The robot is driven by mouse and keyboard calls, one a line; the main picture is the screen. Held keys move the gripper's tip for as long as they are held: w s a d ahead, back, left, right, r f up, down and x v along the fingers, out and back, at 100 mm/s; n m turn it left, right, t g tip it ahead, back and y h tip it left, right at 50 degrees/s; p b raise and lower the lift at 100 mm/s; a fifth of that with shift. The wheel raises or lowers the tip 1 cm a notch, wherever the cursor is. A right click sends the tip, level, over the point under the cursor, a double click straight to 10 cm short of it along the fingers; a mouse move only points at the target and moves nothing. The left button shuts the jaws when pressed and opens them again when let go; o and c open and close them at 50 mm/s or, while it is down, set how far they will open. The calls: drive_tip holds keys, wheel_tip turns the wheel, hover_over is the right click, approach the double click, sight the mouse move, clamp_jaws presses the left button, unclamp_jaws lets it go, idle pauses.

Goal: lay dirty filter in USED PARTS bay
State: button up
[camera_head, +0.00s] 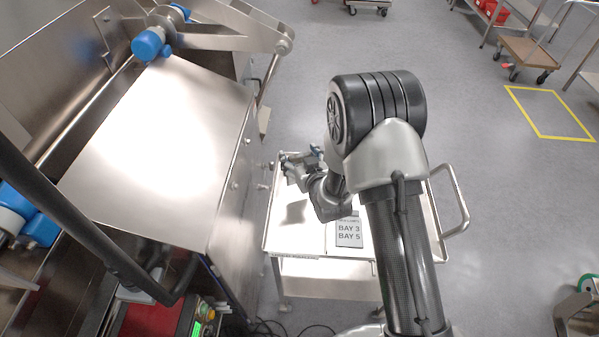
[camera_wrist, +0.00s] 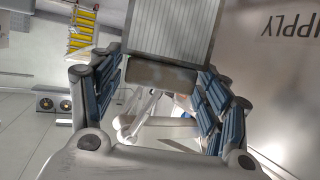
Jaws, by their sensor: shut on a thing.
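In the wrist view, a grey pleated filter (camera_wrist: 172,35) with a plain grip bar (camera_wrist: 160,75) stands out ahead of my gripper (camera_wrist: 160,85). The blue-padded fingers lie on both sides of the bar, and my gripper is shut on it. In the head view, my gripper (camera_head: 292,163) is above the left part of a white-topped cart (camera_head: 285,238); the filter cannot be made out there. No USED PARTS label can be read in either view.
A card reading BAY 3, BAY 5 (camera_head: 349,233) lies on the cart. A steel conveyor housing (camera_head: 160,150) stands close on the left. Part of the word SUPPLY, upside down, marks a pale panel (camera_wrist: 285,85). Open grey floor (camera_head: 490,200) lies to the right.

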drive_tip(key=shift+f+b, duration=0.55)
drive_tip(key=shift+f, duration=2.1)
drive_tip(key=shift+f, duration=0.15)
drive_tip(key=o, duration=1.5)
